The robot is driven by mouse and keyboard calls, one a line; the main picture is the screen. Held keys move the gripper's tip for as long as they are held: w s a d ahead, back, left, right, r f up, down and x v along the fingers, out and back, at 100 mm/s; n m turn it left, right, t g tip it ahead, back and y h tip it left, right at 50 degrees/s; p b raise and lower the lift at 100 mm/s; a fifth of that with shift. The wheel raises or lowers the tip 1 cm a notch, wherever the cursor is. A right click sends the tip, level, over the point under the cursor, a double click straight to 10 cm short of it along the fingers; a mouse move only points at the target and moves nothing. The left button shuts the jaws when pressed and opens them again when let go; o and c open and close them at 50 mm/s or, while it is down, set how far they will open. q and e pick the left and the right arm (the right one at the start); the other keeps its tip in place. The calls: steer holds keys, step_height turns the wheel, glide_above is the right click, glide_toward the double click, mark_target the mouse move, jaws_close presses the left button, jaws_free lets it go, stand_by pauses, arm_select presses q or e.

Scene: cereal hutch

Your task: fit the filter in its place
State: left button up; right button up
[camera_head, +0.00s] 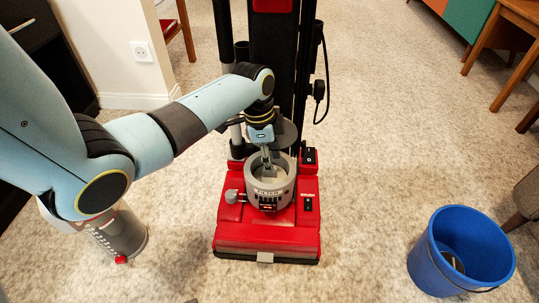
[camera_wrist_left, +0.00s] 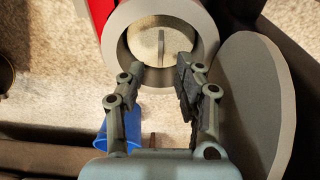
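The filter housing, a grey round cup marked FILTER (camera_head: 270,194), stands open on the red base of an upright floor machine. It shows in the wrist view as a thick grey ring (camera_wrist_left: 204,30). Inside the ring lies a pale disc with an upright bar across it, seemingly the filter (camera_wrist_left: 147,45); its exact depth is unclear. My left gripper (camera_head: 267,163) is over the cup's mouth, pointing down. A grey round lid (camera_head: 284,135) stands tilted behind the cup. My right gripper is not in view.
A blue bucket (camera_head: 438,262) with a dark item inside stands on the carpet at the right. A grey cylinder with a red part (camera_head: 127,236) stands at the lower left, under my left arm. Carpet between machine and bucket is clear.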

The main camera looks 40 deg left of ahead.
arm_select(q)
steer(key=shift+r, duration=0.1)
step_height(320, 180, up, 8)
steer(key=a, duration=0.1)
steer(key=shift+s, duration=0.35)
